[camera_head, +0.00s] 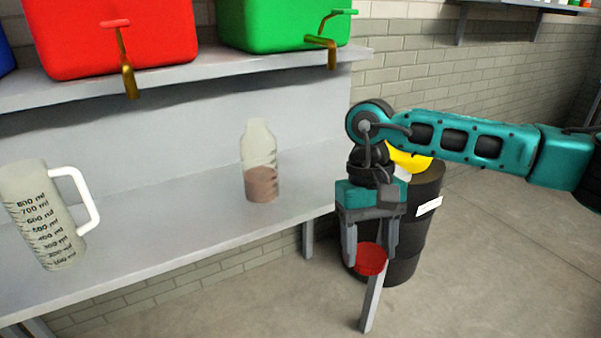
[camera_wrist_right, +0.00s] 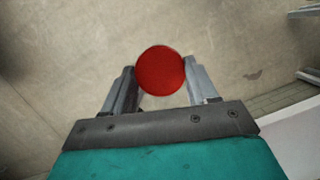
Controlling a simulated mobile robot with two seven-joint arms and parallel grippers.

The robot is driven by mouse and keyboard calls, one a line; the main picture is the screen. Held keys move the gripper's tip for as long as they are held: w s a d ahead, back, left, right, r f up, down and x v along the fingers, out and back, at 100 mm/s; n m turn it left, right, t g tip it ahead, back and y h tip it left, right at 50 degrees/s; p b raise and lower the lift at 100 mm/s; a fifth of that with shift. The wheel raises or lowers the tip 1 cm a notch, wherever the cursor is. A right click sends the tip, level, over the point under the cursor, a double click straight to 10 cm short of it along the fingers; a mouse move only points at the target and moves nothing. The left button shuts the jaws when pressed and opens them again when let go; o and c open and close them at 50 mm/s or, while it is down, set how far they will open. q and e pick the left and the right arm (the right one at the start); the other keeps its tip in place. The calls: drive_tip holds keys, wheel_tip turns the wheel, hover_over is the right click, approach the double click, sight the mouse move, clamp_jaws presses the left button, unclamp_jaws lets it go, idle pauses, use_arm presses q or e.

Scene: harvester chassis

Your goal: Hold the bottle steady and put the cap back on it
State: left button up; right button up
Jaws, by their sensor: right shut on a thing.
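A clear bottle (camera_head: 260,160) with brownish-pink liquid in its lower part stands upright on the grey shelf. Its top looks uncapped. My right gripper (camera_head: 371,255) is shut on a round red cap (camera_head: 370,260), held beyond the shelf's right end and lower in the picture than the bottle. In the right wrist view the red cap (camera_wrist_right: 161,71) sits between the two fingertips of the right gripper (camera_wrist_right: 162,85). My left gripper is not in view, and nothing holds the bottle.
A measuring jug (camera_head: 42,215) with a white handle stands at the shelf's left. The grey shelf (camera_head: 170,235) is clear between jug and bottle. Red (camera_head: 70,40) and green (camera_head: 270,22) containers with taps sit on the upper shelf. A black barrel (camera_head: 425,215) stands behind my right gripper.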

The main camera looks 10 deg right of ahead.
drive_tip(key=shift+s+d, duration=0.15)
drive_tip(key=shift+d, duration=0.15)
